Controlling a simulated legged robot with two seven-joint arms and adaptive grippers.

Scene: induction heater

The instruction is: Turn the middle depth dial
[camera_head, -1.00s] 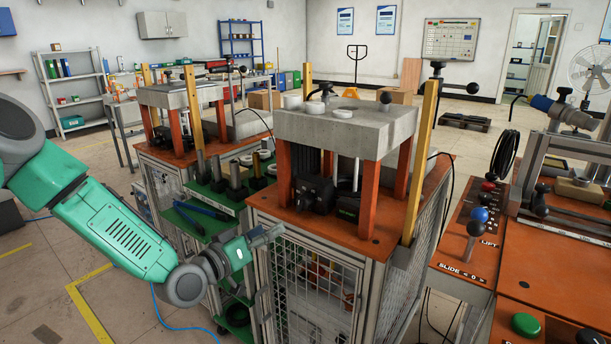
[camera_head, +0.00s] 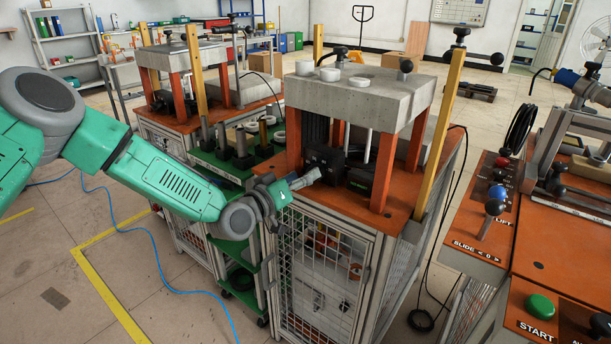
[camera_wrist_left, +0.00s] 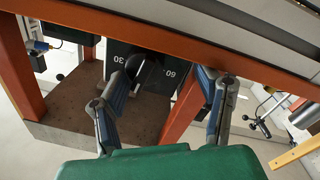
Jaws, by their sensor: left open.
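A black dial (camera_wrist_left: 150,74) sits on a dark panel (camera_wrist_left: 128,50) marked 30 and 60 in the left wrist view. The panel belongs to a black unit (camera_head: 325,158) on the orange tabletop, under a grey slab on orange posts. The dial's face is hard to make out in the head view. My left gripper (camera_head: 307,179) is at the table's front edge, just in front of the black unit. In the wrist view my left gripper (camera_wrist_left: 166,88) is open, its fingers spread to either side of the dial, with no clear contact. My right gripper is not in view.
The grey slab (camera_head: 372,92) overhangs the unit, and an orange post (camera_head: 385,170) stands to its right. A wire-mesh cabinet (camera_head: 322,275) is below. A control panel (camera_head: 490,225) with lever and buttons is at right. A similar station (camera_head: 180,62) stands behind left.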

